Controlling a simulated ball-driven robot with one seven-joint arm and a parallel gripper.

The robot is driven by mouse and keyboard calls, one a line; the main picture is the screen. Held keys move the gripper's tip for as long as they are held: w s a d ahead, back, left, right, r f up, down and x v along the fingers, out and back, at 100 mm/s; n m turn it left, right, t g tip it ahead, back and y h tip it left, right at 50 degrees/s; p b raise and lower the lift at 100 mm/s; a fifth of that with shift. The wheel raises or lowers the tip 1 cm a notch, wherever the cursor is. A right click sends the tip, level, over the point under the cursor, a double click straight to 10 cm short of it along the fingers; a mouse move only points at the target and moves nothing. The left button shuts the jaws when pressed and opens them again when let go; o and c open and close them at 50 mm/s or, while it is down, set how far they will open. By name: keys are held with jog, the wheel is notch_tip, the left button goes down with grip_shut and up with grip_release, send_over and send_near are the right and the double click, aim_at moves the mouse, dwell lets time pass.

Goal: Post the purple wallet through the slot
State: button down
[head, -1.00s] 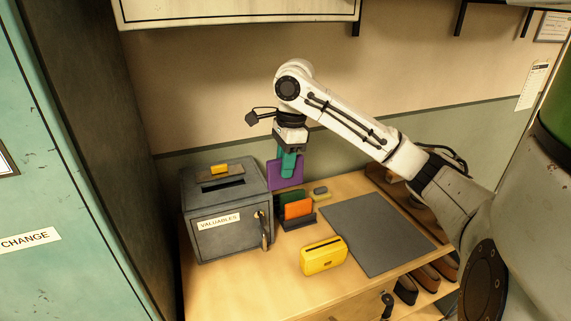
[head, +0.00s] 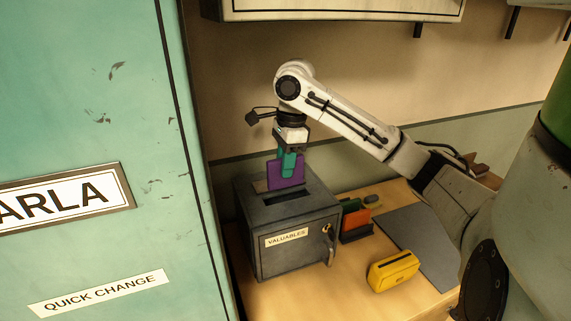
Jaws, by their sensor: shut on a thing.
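My gripper (head: 288,161) points down and is shut on the purple wallet (head: 284,176), with teal fingers over the wallet's face. The wallet hangs upright over the top of the grey box (head: 262,263) labelled "VALUABLES". The dark slot (head: 290,199) in the box's lid shows just below and in front of the wallet in the picture. The wallet's lower edge looks slightly behind the slot. I cannot tell how high it is above the lid. The wallet hides the rear part of the lid.
A yellow wallet-like item (head: 393,271) lies on the wooden counter (head: 352,288), right of the box. Orange (head: 355,219) and green items stand in a dark holder beside the box. A grey mat (head: 425,240) lies further right. A teal locker (head: 110,225) is close on the left.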

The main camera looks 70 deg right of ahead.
aim_at(285, 187)
jog(key=shift+s+f+b, duration=0.1)
jog(key=shift+f+b, duration=0.8)
jog(key=shift+f, duration=1.1)
jog(key=shift+c, duration=0.4)
grip_release()
jog(key=shift+o, duration=0.4)
jog(key=shift+r, duration=0.1)
jog(key=r, duration=0.7)
jog(key=s+r, duration=0.1)
jog(key=r, duration=0.2)
jog(key=shift+d+r, duration=0.25)
jog(key=shift+d, duration=0.15)
jog(key=shift+s, duration=0.15)
